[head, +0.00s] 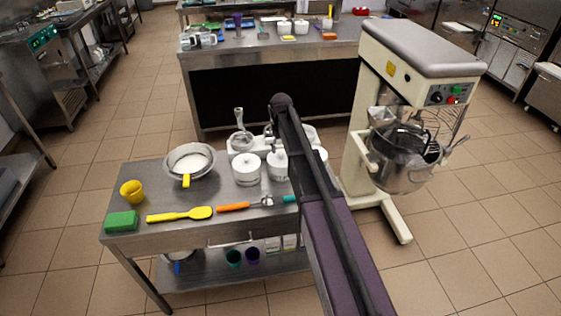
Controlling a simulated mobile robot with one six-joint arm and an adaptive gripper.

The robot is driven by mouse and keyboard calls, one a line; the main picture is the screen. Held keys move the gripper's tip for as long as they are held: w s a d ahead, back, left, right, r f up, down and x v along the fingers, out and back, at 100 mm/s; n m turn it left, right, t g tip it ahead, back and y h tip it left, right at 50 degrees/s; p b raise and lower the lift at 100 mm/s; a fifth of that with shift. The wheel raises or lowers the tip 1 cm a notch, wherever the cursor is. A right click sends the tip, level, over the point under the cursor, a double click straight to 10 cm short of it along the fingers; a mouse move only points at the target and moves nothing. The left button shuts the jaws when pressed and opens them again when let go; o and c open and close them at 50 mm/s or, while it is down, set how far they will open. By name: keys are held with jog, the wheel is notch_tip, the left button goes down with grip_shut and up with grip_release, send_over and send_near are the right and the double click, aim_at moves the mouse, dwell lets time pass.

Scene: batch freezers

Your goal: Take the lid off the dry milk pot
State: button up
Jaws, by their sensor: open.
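Two white lidded pots stand side by side on the steel worktable (150,170), a left pot (246,172) and a right pot (278,167). Both appear to have their lids on. A third white shape (322,155) shows partly at the right of my arm. No label is readable, so I cannot tell which is the dry milk pot. My dark arm crosses the table from the bottom and covers the area right of the pots. My gripper cannot be made out; it is hidden or out of view.
A steel bowl (190,148), yellow cup (132,191), green sponge (121,221), yellow spatula (180,214) and orange-handled tool (234,207) lie on the table. A pale scale-like device (241,142) stands behind the pots. A large mixer (384,105) stands right. Another counter (240,52) is behind.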

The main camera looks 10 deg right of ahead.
aim_at(281, 153)
jog(key=shift+a+f+b, duration=0.1)
jog(key=shift+f+b, duration=1.2)
jog(key=shift+f, duration=0.35)
jog(key=c, duration=0.9)
